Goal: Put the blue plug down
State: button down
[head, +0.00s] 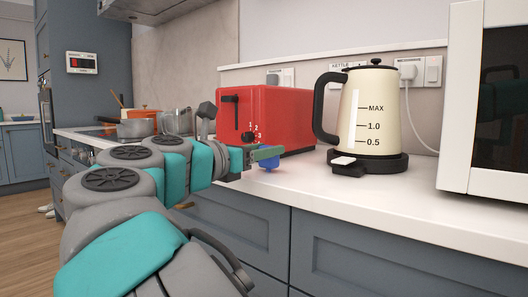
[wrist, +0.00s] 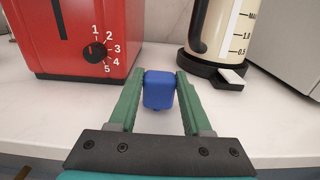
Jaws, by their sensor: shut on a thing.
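The blue plug (wrist: 159,90) is held between the two green fingers of my gripper (wrist: 160,82) in the wrist view. In the head view the blue plug (head: 268,159) shows at the tip of my gripper (head: 266,154), near the front edge of the white counter (head: 335,195). My gripper is shut on it. It is in front of the red toaster and left of the kettle's base. I cannot tell whether the plug touches the counter.
The red toaster (head: 275,117) stands behind my gripper. A cream kettle (head: 368,110) on its black base stands to the right, then a white microwave (head: 462,120). Wall sockets (head: 432,72) line the back. Bare counter lies between toaster and kettle.

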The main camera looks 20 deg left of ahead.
jog(key=shift+f+b, duration=0.4)
jog(key=shift+b, duration=0.2)
jog(key=shift+c, duration=1.7)
grip_release()
jog(key=shift+r, duration=0.15)
jog(key=r+p, duration=0.1)
jog(key=p, duration=0.2)
jog(key=shift+r, duration=0.35)
jog(key=b+v, duration=0.6)
jog(key=v, duration=0.6)
jog(key=shift+f+b, duration=0.4)
